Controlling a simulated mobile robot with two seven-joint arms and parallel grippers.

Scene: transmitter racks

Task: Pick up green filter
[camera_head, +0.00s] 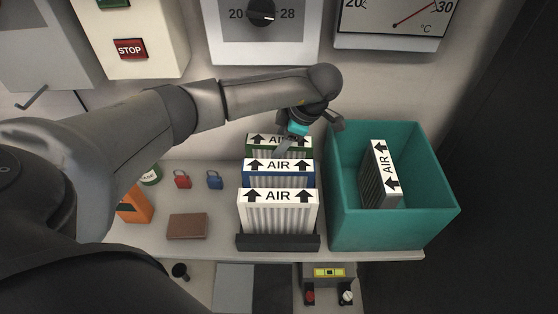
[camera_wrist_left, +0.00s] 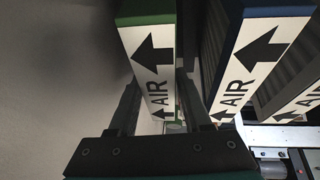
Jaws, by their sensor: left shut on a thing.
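The green filter (camera_head: 265,141) stands upright at the back of the row in a dark rack (camera_head: 278,242), its white AIR label on top. In the left wrist view the green filter (camera_wrist_left: 150,55) is between my two fingers. My left gripper (camera_head: 284,143) reaches down from above and is shut on the green filter near its top. The fingertips are partly hidden in the head view. A blue filter (camera_head: 279,180) and a white filter (camera_head: 278,215) stand in front of it. My right gripper is not in view.
A teal bin (camera_head: 392,232) stands right of the rack and holds a filter (camera_head: 382,172) with an AIR label. A wall is close behind.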

